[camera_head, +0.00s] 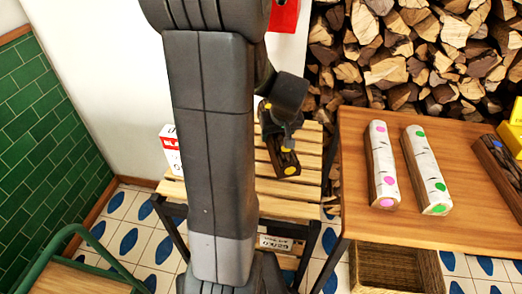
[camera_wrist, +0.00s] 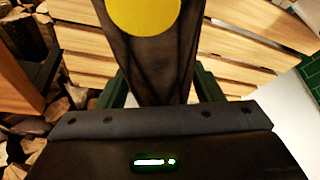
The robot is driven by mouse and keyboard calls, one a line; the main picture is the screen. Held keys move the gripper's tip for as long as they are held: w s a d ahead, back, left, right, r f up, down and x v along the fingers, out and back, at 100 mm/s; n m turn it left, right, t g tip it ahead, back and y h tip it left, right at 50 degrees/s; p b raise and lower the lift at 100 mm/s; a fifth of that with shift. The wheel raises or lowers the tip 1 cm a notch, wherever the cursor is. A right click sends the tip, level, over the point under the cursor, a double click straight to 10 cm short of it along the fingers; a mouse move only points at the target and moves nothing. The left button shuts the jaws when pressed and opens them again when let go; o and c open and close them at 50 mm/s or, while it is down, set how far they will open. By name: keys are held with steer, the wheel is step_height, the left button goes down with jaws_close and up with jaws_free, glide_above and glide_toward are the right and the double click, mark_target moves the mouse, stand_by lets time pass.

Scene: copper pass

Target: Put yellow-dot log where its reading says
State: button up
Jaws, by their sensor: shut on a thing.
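The yellow-dot log (camera_head: 279,149) is dark brown with a yellow dot on its near end, over the slatted bench (camera_head: 287,207). In the wrist view the log (camera_wrist: 152,60) stretches away from the jaws, with a large yellow dot at the top edge. My gripper (camera_head: 288,138) is shut on the log; its green fingers show on both sides of it in the wrist view. I cannot tell whether the log touches the slats.
A wooden table (camera_head: 340,180) at right holds a pink-dot white log (camera_head: 381,160), a green-dot white log (camera_head: 425,165) and a dark long thing (camera_head: 498,170). A wooden crate (camera_head: 440,272) sits below. A red-and-white box (camera_head: 171,150) stands on the bench. Firewood (camera_head: 400,60) is stacked behind.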

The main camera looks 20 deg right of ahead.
mark_target(281, 136)
steer(key=shift+f+b, duration=0.6)
steer(key=shift+f, duration=3)
steer(key=shift+f, duration=0.2)
steer(key=o, duration=1.6)
steer(key=shift+c, duration=0.2)
steer(key=shift+r, duration=0.1)
steer(key=shift+s+r, duration=0.1)
steer(key=shift+r, duration=0.4)
steer(key=p+v, duration=0.2)
steer(key=v, duration=0.9)
steer(key=shift+r, duration=0.1)
